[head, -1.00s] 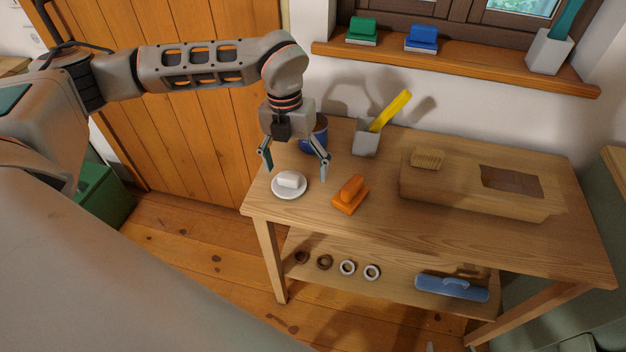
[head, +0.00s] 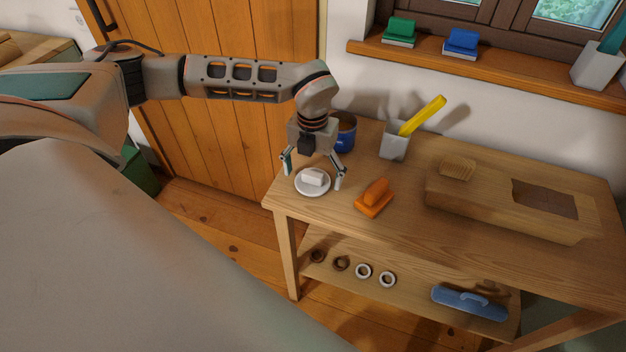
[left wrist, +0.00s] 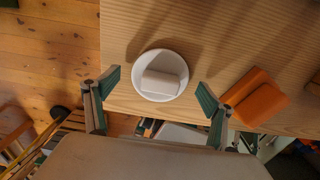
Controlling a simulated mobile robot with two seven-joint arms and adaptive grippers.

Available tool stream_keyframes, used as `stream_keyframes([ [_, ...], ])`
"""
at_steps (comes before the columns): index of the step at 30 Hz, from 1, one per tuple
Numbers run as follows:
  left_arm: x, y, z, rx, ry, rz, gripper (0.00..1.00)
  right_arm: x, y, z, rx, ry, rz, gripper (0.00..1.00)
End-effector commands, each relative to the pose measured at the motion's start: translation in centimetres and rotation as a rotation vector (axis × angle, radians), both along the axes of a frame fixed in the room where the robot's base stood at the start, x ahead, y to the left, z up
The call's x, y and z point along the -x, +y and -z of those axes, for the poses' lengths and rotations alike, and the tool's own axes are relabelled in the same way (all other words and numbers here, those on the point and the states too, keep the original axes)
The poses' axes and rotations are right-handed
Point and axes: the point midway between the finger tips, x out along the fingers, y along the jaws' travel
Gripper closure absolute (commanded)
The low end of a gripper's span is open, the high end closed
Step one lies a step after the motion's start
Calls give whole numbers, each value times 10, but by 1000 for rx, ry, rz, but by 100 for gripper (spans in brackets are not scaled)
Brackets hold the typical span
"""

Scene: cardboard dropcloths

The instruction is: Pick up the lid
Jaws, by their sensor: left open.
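The lid (head: 313,188) looks like a white round disc with a pale block-shaped handle on top. It lies flat on the workbench (head: 405,215) near its left front corner. In the left wrist view the lid (left wrist: 145,91) sits between and just beyond my fingertips. My left gripper (head: 314,172) is open and empty, pointing down over the lid with a finger on either side. Its fingers also show in the left wrist view (left wrist: 158,86). I cannot tell the exact height of the fingertips above the bench. My right gripper is not in view.
An orange block-shaped tool (head: 374,198) lies close to the right of the lid. A blue can (head: 345,134) stands behind my gripper, and a grey cup (head: 394,142) with a yellow handle stands behind right.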

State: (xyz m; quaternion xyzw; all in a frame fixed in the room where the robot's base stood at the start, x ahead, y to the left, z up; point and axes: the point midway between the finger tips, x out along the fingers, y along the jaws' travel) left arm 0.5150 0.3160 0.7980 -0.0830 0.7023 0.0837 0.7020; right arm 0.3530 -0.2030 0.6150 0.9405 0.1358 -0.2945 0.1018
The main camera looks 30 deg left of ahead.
Motion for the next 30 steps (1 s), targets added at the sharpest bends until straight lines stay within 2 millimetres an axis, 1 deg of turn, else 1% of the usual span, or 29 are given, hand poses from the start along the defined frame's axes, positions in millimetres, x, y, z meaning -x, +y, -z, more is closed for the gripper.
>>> stream_keyframes([
  [3,0,0,0,0,0,0,17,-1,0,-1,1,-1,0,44],
  [4,0,0,-1,0,0,0,19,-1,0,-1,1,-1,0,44],
  [5,0,0,-1,1,0,0,27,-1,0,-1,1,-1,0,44],
  [6,0,0,-1,1,0,0,37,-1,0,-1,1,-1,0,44],
  [9,0,0,-1,1,0,0,62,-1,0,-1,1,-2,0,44],
  [11,0,0,0,0,0,0,73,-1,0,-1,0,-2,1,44],
  [12,0,0,0,0,1,0,75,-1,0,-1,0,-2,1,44],
  [23,2,0,2,-2,7,1,75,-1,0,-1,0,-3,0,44],
  [26,2,0,-2,-1,8,0,75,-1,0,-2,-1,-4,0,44],
  [30,1,0,-17,0,4,0,75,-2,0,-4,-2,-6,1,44],
])
